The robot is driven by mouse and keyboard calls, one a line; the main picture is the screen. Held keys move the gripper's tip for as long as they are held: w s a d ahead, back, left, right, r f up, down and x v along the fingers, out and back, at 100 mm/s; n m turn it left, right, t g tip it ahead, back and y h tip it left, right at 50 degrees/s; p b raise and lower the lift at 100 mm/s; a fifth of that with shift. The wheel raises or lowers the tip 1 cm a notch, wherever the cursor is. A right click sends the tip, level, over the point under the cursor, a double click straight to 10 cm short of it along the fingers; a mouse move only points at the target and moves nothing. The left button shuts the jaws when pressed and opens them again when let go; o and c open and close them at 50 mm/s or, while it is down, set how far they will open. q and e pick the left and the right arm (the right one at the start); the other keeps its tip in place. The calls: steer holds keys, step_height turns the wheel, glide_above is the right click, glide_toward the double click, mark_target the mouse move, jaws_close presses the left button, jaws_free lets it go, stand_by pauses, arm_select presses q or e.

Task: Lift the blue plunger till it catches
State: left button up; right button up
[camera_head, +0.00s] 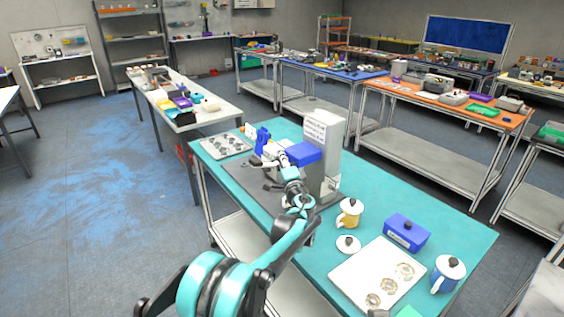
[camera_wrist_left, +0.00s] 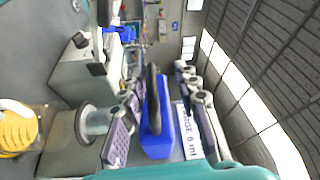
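A light grey machine (camera_head: 325,135) with a blue block (camera_head: 305,153) on its front stands at the back of the teal table (camera_head: 460,225). My left gripper (camera_head: 277,160) is beside that blue block. In the left wrist view a blue part (camera_wrist_left: 157,140) with a white label ending in "6 ml" and a dark bar shows between the fingers of my left gripper (camera_wrist_left: 165,120). The fingers are apart, with gaps visible beside the blue part; contact is not clear. I cannot tell which of these blue parts is the plunger. My right gripper is not in view.
A yellow mug (camera_head: 349,213), a white lid (camera_head: 348,245), a blue box (camera_head: 407,232), a blue mug (camera_head: 447,274) and a white tray (camera_head: 365,270) stand right of my left arm. A grey tray (camera_head: 224,145) lies at the table's left corner. The table's far right is clear.

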arm_select(q)
steer(key=shift+f, duration=0.15)
steer(key=shift+s+d, duration=0.15)
steer(key=shift+s, duration=0.25)
steer(key=v, duration=1.1)
steer(key=shift+s, duration=0.1)
steer(key=s+a+n+g+y, duration=0.1)
steer(key=s+a+n+g, duration=0.2)
steer(key=s+a, duration=0.55)
steer(key=s+a+n+g, duration=0.3)
steer(key=s+a+n, duration=0.15)
steer(key=a, duration=0.65)
steer(key=s+f+n+g+h, duration=0.2)
steer(key=s+f, duration=0.3)
steer(key=s, duration=0.8)
steer(key=s+a+f+n+g+h, duration=0.1)
steer(key=s+f+n+g+h, duration=0.2)
steer(key=s, duration=1)
step_height(320, 180, down, 3)
steer(key=shift+s+a+f+n+h, duration=0.15)
steer(key=shift+s+a+n+h, duration=0.1)
steer(key=shift+s+n+h, duration=0.15)
